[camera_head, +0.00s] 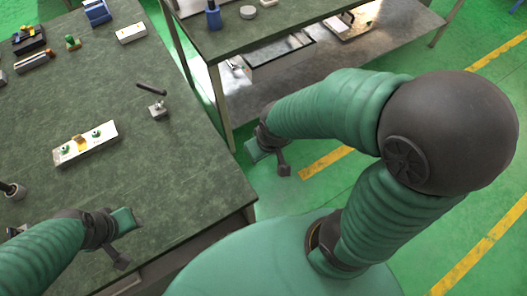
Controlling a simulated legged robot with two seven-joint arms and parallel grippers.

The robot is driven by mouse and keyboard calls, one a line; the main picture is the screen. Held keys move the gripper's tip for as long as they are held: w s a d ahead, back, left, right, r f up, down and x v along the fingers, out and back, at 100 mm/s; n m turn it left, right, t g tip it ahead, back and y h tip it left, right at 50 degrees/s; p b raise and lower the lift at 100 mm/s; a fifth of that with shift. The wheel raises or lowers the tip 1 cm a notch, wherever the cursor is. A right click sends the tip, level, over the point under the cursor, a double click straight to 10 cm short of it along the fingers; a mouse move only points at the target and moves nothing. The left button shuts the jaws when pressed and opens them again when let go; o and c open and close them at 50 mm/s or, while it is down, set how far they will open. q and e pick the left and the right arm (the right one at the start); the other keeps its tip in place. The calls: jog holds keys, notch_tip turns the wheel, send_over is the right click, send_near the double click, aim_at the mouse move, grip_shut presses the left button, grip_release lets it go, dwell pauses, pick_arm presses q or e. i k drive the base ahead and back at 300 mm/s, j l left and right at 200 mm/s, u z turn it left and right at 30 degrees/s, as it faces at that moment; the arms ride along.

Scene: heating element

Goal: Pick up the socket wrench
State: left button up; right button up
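A short dark rod (151,87) lies on the green table; it may be the socket wrench, but I cannot tell at this size. A dark round-ended tool (12,190) at the left edge is cut off by the frame and could also be it. My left gripper (126,240) is over the table's front edge, its two fingers apart, with nothing seen between them. It is well apart from both. My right gripper (269,161) hangs over the floor right of the table, fingers apart and empty.
A white plate with small fittings (86,144) lies mid-table, with a small metal block (158,110) behind it. Several small items stand at the back left. A second table (290,25) with a lower shelf stands beyond a gap. The table's right front is clear.

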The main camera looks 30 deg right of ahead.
aim_at(155, 91)
jog(key=i+l+u, duration=0.1)
jog(key=l+u, duration=0.9)
jog(key=k+l+u, duration=0.1)
jog(key=l+u, duration=0.4)
jog(key=k+l+u, duration=0.2)
jog(key=l+u, duration=0.3)
